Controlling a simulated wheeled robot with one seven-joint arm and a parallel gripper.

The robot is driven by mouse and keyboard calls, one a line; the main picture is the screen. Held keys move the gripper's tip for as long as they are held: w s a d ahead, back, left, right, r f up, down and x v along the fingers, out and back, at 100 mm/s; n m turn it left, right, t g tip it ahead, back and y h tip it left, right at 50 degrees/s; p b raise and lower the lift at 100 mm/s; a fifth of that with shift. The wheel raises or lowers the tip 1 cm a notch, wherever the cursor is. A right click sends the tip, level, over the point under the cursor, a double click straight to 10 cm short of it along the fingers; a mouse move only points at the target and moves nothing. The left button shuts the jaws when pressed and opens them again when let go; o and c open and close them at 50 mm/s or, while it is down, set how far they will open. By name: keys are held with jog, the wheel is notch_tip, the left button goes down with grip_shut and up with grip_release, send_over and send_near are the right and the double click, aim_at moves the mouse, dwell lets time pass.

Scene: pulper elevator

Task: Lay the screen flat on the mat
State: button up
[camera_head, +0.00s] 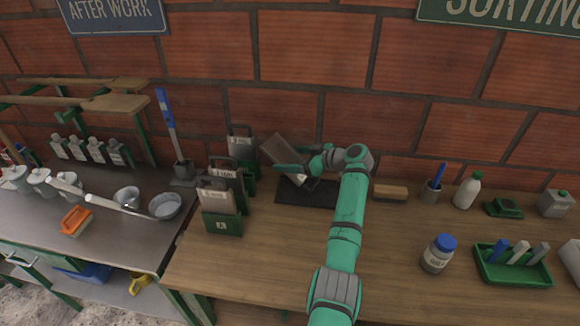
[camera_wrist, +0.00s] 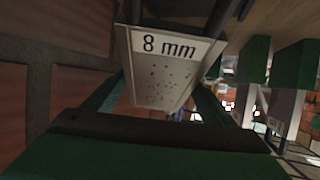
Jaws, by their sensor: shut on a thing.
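My gripper (camera_head: 304,170) is shut on a grey screen (camera_head: 283,150) and holds it tilted above the dark mat (camera_head: 293,193). In the wrist view the screen (camera_wrist: 160,85) shows a white label reading "8 mm" and a speckled face, between the two fingers. The mat lies on the wooden table near the brick wall. I cannot tell whether the screen's lower end touches the mat.
Several labelled screens in green holders (camera_head: 222,222) stand left of the mat. A brush (camera_head: 391,192), a pen cup (camera_head: 430,192), a white bottle (camera_head: 467,191), a blue-lidded jar (camera_head: 437,255) and a green tray (camera_head: 488,272) are to the right. The front table is clear.

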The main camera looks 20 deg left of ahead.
jog(key=shift+w+a+f, duration=0.1)
jog(key=shift+f, duration=1.5)
jog(key=o, duration=1.5)
jog(key=shift+f, duration=0.15)
jog(key=v, duration=1.2)
